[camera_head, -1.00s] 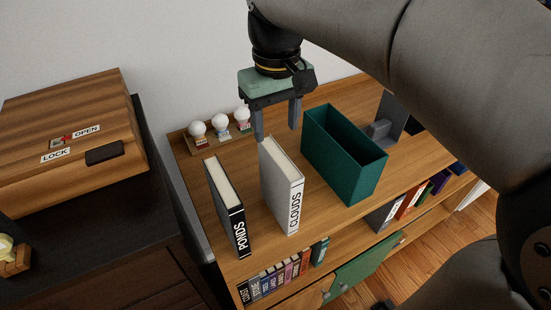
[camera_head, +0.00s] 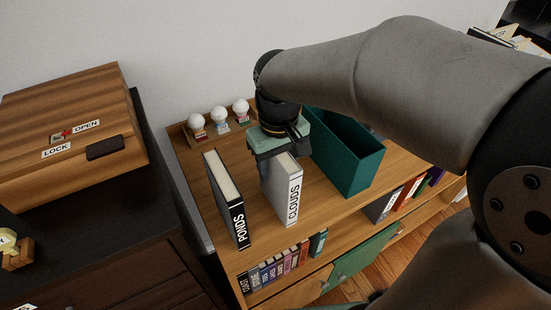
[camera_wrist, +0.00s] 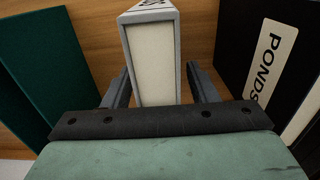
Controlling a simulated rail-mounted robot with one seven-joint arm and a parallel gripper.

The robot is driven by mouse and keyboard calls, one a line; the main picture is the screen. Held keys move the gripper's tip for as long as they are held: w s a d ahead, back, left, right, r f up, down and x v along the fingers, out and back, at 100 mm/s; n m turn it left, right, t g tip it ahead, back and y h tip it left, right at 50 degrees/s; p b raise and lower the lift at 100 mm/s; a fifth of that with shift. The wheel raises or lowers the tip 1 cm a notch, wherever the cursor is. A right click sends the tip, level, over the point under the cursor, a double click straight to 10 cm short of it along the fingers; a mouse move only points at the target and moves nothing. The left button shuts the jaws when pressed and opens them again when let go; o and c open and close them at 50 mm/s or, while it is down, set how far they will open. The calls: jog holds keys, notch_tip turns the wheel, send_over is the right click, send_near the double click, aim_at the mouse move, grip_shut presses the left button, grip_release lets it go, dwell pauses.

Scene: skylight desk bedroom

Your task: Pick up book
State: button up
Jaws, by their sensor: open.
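Two books stand upright on the wooden shelf top (camera_head: 206,256). The grey-white CLOUDS book (camera_head: 287,196) is in the middle. The black PONDS book (camera_head: 228,205) stands to its left. My gripper (camera_wrist: 160,88) is open and lowered over the back end of the CLOUDS book. In the wrist view, the CLOUDS book (camera_wrist: 153,60) lies between the two fingers, with a small gap on each side. The PONDS book (camera_wrist: 262,62) is outside the fingers, on the right. In the head view, the fingertips are hidden behind the CLOUDS book.
A teal open box (camera_head: 342,165) stands close to the right of the CLOUDS book. Three small white-topped figures (camera_head: 219,116) stand at the back. A wooden lock box (camera_head: 62,130) is at left. More books (camera_head: 283,268) fill the shelf below.

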grip_shut()
